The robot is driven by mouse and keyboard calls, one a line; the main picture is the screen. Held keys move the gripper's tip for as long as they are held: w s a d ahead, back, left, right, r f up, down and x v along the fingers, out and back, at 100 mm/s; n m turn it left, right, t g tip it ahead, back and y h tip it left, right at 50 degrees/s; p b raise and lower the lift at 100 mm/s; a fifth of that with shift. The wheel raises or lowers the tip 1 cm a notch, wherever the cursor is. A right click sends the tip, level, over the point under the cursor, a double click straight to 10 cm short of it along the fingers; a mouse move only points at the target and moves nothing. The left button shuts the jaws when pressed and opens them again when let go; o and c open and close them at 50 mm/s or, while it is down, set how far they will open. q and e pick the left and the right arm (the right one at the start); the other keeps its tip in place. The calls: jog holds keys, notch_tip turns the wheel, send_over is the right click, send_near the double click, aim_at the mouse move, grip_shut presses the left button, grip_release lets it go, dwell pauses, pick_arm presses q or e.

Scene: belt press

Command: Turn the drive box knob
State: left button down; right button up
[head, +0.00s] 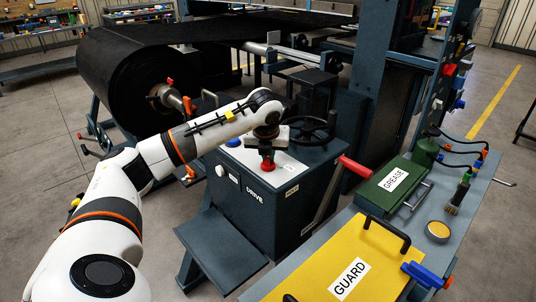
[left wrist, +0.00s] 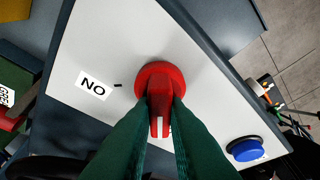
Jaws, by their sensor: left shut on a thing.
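The dark drive box (head: 258,222), lettered "DRIVE", stands in the middle of the head view with a white top panel. A red knob (head: 267,165) sits on that panel. In the left wrist view the knob (left wrist: 159,88) has a round base and a raised grip bar with a white mark at its near end. My left gripper (left wrist: 158,110) is above the panel, its two green fingers shut on the grip bar from both sides. In the head view my left gripper (head: 267,148) comes down on the knob from above. My right gripper is not in view.
A black handwheel (head: 307,130) stands behind the knob. A red-handled lever (head: 354,168) sticks out right. A bench holds a yellow guard (head: 345,250) and green grease box (head: 398,183).

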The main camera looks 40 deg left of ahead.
pick_arm(q)
jog(key=shift+n, duration=0.5)
jog(key=c, duration=1.4)
grip_release()
jog(key=shift+c, duration=0.2)
jog(key=v, duration=1.2)
jog(key=shift+w, duration=0.1)
